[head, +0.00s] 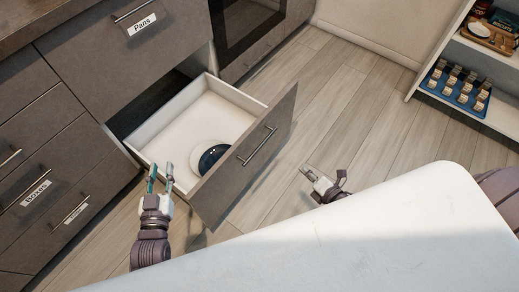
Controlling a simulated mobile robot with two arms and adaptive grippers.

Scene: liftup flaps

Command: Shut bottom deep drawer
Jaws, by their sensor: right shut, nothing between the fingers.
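The bottom deep drawer (222,193) is pulled well out from the grey cabinet, in the middle of the head view. Its white inside holds a white plate and a dark blue round dish (212,158) near the front panel. A metal bar handle (258,145) runs along the front panel. My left gripper (161,172) is open, with its fingers pointing up the picture, at the drawer's left front corner. I cannot tell whether it touches the drawer. My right gripper (307,172) is shut and empty, out over the floor to the right of the drawer front.
A closed drawer labelled Pans (130,50) is above the open one. Several closed drawers (50,175), one labelled Boxes, are on the left. A dark oven (240,20) stands beyond. An open shelf (465,55) with jars is at the right. The wooden floor (350,110) between is clear.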

